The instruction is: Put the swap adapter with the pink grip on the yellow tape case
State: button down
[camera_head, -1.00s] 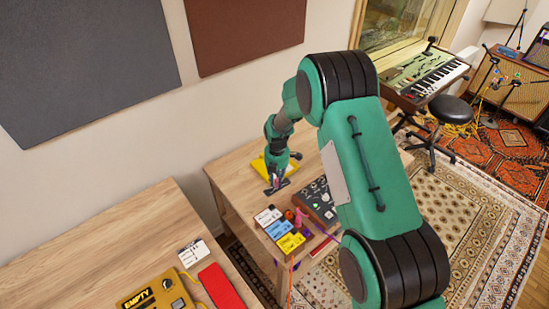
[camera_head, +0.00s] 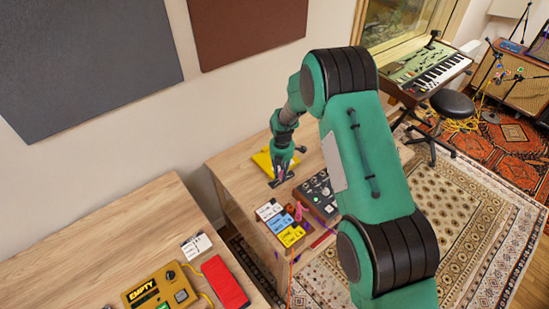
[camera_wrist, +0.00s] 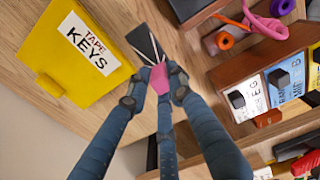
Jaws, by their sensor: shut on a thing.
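My gripper (camera_wrist: 156,84) is shut on the swap adapter by its pink grip (camera_wrist: 159,78). The adapter's dark flat end (camera_wrist: 144,40) with pale edges points away from the fingers. The yellow tape case (camera_wrist: 58,93), labelled TAPE KEYS, lies left of the adapter in the wrist view, and the two look apart there. In the head view, the case (camera_head: 262,160) lies on the wooden table near the wall, partly hidden by my arm. My gripper (camera_head: 279,177) is at its near right side there. The height of the adapter over the table is hard to tell.
A row of white, blue and yellow pedals (camera_head: 280,224) stands at the table's near edge. A dark knobbed box (camera_head: 317,193) and a pink cable (camera_wrist: 265,25) are right of the adapter. Another wooden table (camera_head: 110,255) carries a yellow box marked EMPTY (camera_head: 160,297) and a red block (camera_head: 225,282).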

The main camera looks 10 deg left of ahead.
jog(key=w+a, duration=0.1)
jog(key=w, duration=0.3)
jog(key=w+a+f, duration=0.1)
jog(key=w+a, duration=0.1)
jog(key=w, duration=0.2)
jog(key=w+a, duration=0.1)
jog(key=w, duration=0.4)
jog(key=shift+w+a+f, duration=0.1)
jog(key=shift+a+f, duration=0.1)
jog(key=shift+a, duration=0.1)
jog(key=shift+f+b, duration=0.3)
jog(key=shift+f, duration=1.4)
jog(key=shift+f, duration=0.15)
jog(key=c, duration=1.5)
grip_release()
jog(key=shift+c, duration=0.2)
notch_tip(320, 180, up, 12)
